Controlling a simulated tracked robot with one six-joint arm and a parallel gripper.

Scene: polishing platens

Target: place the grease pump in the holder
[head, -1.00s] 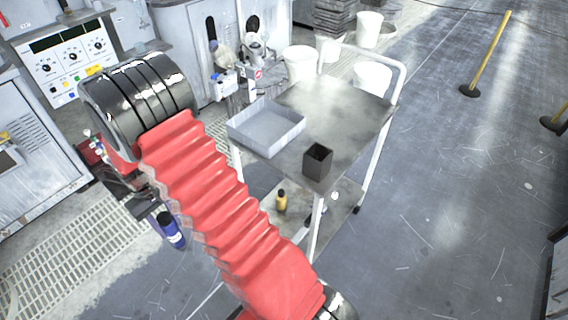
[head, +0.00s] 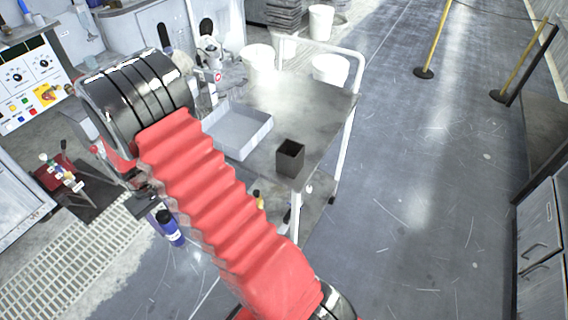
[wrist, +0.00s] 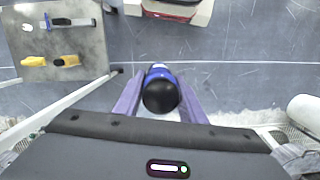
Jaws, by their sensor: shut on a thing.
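The grease pump (head: 171,229), a blue bottle with a black cap and a pale label, hangs tilted below my gripper (head: 150,206) at the left of the head view. In the wrist view the pump (wrist: 160,93) sits between the two fingers of my gripper (wrist: 160,100), black cap towards the camera, and the gripper is shut on it. The holder (head: 290,158), a dark, open-topped square box, stands at the near corner of the cart's top, to the right of and apart from the pump. My red arm sleeve hides part of the cart.
A grey tray (head: 238,131) sits on the cart top (head: 318,110) left of the holder. A yellow bottle (head: 259,200) is on the lower shelf, partly hidden by my arm. White buckets (head: 330,70) stand behind the cart. The floor to its right is open, up to grey cabinets (head: 540,235).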

